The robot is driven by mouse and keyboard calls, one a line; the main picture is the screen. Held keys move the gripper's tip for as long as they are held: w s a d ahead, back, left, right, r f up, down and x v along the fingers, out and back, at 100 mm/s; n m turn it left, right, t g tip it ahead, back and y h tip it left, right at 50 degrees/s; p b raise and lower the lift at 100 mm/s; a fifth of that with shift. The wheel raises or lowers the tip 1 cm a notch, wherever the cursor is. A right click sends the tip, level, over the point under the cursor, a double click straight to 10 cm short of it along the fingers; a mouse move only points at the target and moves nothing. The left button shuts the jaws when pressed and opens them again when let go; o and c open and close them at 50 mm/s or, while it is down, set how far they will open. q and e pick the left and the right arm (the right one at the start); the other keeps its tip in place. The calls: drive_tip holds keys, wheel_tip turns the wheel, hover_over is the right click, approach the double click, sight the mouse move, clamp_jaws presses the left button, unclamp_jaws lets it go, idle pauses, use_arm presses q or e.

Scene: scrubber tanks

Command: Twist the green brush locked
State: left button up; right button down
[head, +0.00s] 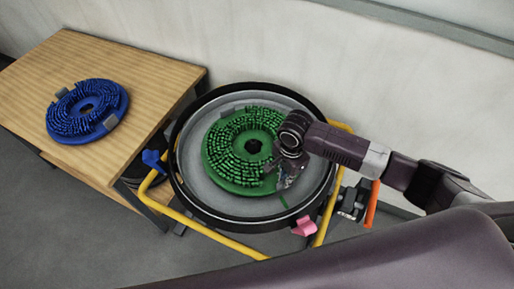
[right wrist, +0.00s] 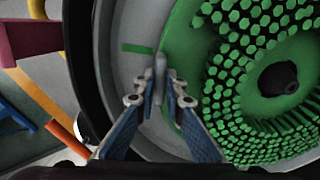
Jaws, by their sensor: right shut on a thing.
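The green brush (head: 222,160) lies bristles up inside the round grey disc with a black rim (head: 180,190). Its bristles and dark centre hub also show in the right wrist view (right wrist: 172,45). My right gripper (head: 272,166) is at the brush's right edge. In the right wrist view, its blue fingers (right wrist: 160,88) are shut on a grey tab (right wrist: 160,64) at the brush's edge. A green mark (right wrist: 137,48) on the grey disc is just left of that tab; it also shows in the head view (head: 283,202). My left gripper is not in view.
A blue brush (head: 88,112) lies on the wooden table (head: 150,75) at the left. A yellow tube frame (head: 225,238) surrounds the disc, with a blue knob (head: 153,160), a pink knob (head: 304,227) and an orange bar (head: 372,204). A pale wall stands behind.

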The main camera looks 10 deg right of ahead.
drive_tip(key=shift+s+a+r+m+p, duration=0.1)
drive_tip(key=shift+s+a+m+p, duration=0.25)
drive_tip(key=shift+a+p, duration=0.4)
drive_tip(key=c, duration=1.9)
unclamp_jaws()
drive_tip(key=shift+d, duration=0.1)
drive_tip(key=shift+c, duration=0.2)
drive_tip(key=shift+s+d+f, duration=0.1)
drive_tip(key=shift+s+f, duration=0.05)
drive_tip(key=shift+f, duration=0.1)
wheel_tip(320, 180, up, 12)
drive_tip(key=shift+w+r, duration=0.15)
drive_tip(key=shift+w, duration=0.05)
